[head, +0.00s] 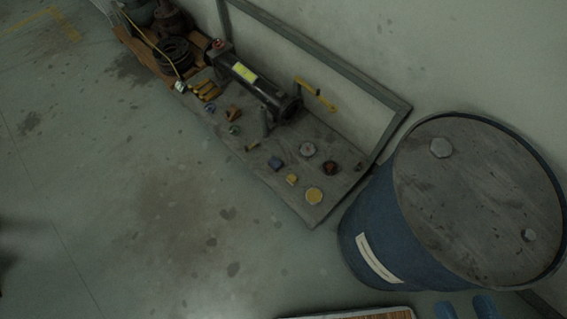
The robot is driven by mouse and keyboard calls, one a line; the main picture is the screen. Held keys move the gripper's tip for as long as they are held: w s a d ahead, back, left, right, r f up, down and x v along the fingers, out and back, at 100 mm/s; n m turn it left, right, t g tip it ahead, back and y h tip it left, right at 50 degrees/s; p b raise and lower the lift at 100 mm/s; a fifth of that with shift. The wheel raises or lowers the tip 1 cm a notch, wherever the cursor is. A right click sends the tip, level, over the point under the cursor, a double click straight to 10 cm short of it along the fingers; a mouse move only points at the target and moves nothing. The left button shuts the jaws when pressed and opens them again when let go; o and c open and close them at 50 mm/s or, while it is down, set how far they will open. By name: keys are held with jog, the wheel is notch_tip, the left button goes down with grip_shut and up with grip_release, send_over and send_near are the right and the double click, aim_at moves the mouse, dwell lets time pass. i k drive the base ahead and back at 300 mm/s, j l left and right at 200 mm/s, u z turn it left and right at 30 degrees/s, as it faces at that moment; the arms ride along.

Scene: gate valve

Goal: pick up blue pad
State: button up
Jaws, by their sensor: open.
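A small dark blue piece, which looks like the blue pad (275,163), lies on the low grey board (225,150) in the middle of the head view. A small yellow block (292,179) lies just below and right of it, apart from it. A pale round piece (307,149) lies to its right. Nothing covers the blue piece. My gripper is not visible in the head view.
A large blue drum (378,225) stands right of the board. A black cylinder (255,85) lies on the board near the wall frame (330,60). Other small pieces surround the blue one, including a yellow disc (314,196). The floor (140,200) at left is open.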

aim_at(275, 164)
jog(key=i+j+z, duration=0.1)
jog(key=z, duration=0.25)
jog(key=j+z, duration=0.35)
jog(key=i+j+z, duration=0.1)
jog(key=j+z, duration=0.15)
jog(key=z, duration=0.15)
jog(key=j+z, duration=0.45)
jog(key=j, duration=1.05)
jog(key=j+u, duration=0.45)
jog(key=j, duration=0.45)
jog(key=i+j+u, duration=0.1)
jog(key=u, duration=0.2)
jog(key=i+j+u, duration=0.1)
jog(key=j+u, duration=0.2)
